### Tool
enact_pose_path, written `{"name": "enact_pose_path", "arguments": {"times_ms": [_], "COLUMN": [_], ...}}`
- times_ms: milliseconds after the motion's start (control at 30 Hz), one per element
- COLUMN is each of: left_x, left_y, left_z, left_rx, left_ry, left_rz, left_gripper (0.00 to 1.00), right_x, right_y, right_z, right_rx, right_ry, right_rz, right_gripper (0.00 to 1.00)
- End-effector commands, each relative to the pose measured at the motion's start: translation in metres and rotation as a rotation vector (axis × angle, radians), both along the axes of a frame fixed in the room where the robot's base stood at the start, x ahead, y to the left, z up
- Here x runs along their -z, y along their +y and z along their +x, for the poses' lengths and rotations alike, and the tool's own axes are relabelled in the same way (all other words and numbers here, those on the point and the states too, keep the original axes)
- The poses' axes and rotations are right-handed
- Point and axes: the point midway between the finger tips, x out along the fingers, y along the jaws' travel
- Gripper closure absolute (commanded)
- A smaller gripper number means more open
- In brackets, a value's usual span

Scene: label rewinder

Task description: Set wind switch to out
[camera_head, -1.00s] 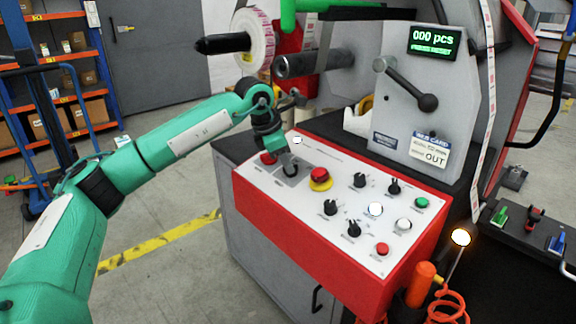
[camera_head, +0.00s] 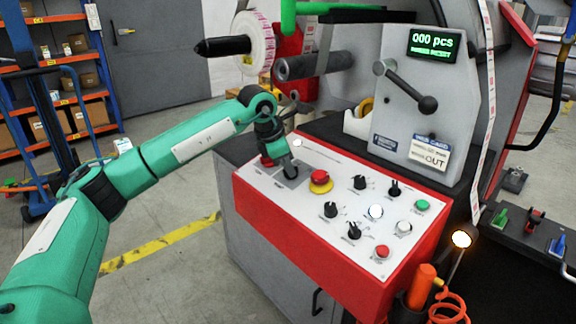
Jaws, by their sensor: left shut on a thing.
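The control panel (camera_head: 330,258) has a white sloped top and a red front. A dark switch (camera_head: 291,181) sits on a grey plate (camera_head: 296,168) at the panel's left end. Its label is too small to read, so I cannot tell from lettering that it is the wind switch. My left gripper (camera_head: 288,172) points down over that plate and is shut on the dark switch, partly hiding it. A card (camera_head: 430,152) on the machine's upright plate reads OUT. My right gripper is not in view.
A red button with a yellow collar (camera_head: 320,181) is just right of the gripper. Several black knobs (camera_head: 331,209) and coloured buttons (camera_head: 422,205) fill the panel's right. A label roll (camera_head: 262,42) and grey roller (camera_head: 313,64) stand behind my arm.

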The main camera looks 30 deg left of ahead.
Motion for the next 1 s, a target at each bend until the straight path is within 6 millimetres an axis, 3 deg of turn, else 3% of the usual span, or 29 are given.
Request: {"name": "enact_pose_path", "arguments": {"times_ms": [267,1000], "left_x": [0.002,0.003], "left_y": [-0.001,-0.003], "left_z": [-0.001,-0.001], "left_rx": [-0.133,-0.769], "left_ry": [0.019,0.089], "left_rz": [-0.033,-0.198], "left_gripper": [1.0,1.0], "right_x": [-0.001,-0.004], "right_y": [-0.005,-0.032], "right_z": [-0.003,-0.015], "right_rx": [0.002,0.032], "right_ry": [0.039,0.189], "right_rz": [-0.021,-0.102], "right_gripper": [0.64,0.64]}}
